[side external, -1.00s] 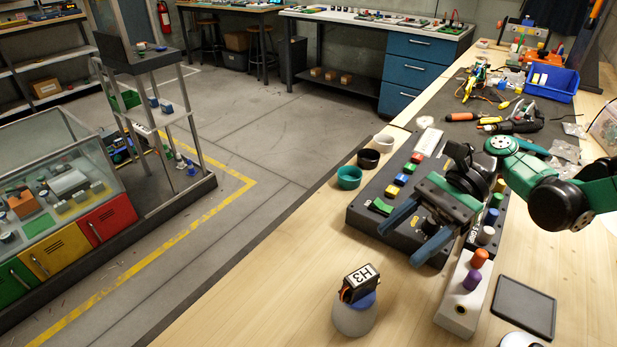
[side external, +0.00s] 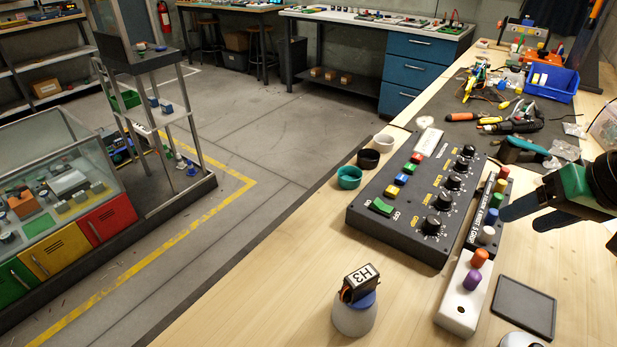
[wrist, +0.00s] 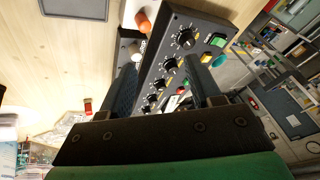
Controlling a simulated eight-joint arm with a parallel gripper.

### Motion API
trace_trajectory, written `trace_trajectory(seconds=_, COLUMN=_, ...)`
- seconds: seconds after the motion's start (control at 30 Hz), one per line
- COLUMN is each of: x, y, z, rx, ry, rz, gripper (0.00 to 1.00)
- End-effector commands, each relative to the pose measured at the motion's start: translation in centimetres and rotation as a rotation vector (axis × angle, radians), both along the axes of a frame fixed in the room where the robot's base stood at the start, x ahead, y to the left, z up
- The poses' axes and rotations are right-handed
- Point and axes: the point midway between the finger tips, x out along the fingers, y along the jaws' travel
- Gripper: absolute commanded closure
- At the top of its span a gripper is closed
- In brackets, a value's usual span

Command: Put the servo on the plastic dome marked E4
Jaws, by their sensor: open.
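A black servo (side external: 358,283) with a white label reading H3 sits on a grey, blue-topped dome-like stand (side external: 354,316) at the front of the bench. A pale rounded thing (side external: 521,341) is cut off at the bottom edge, with no readable mark. I cannot read E4 anywhere. My gripper (side external: 518,217) is open and empty at the right, well apart from the servo. Its fingers point left beside the row of coloured pegs. In the wrist view my gripper (wrist: 161,66) frames part of the control panel; the servo is not seen there.
A black control panel (side external: 380,222) with knobs fills the middle. A white block (side external: 455,312) with orange and purple pegs and a dark pad (side external: 523,306) lie to the front right. Three small cups, including a teal one (side external: 348,177), line the left edge. Bare wood surrounds the servo.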

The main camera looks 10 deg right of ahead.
Motion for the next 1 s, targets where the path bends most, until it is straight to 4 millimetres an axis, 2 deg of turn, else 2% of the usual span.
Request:
trace_trajectory(seconds=0.1, x=-0.8, y=-1.7, z=0.0, rx=-0.187, ry=-0.118, rz=0.113, gripper=0.43)
trace_trajectory(seconds=0.27, x=-1.0, y=-2.7, z=0.1, rx=-0.307, ry=-0.183, rz=0.188, gripper=0.43)
trace_trajectory(seconds=1.0, x=-1.0, y=-2.8, z=0.1, rx=-0.318, ry=-0.188, rz=0.196, gripper=0.43)
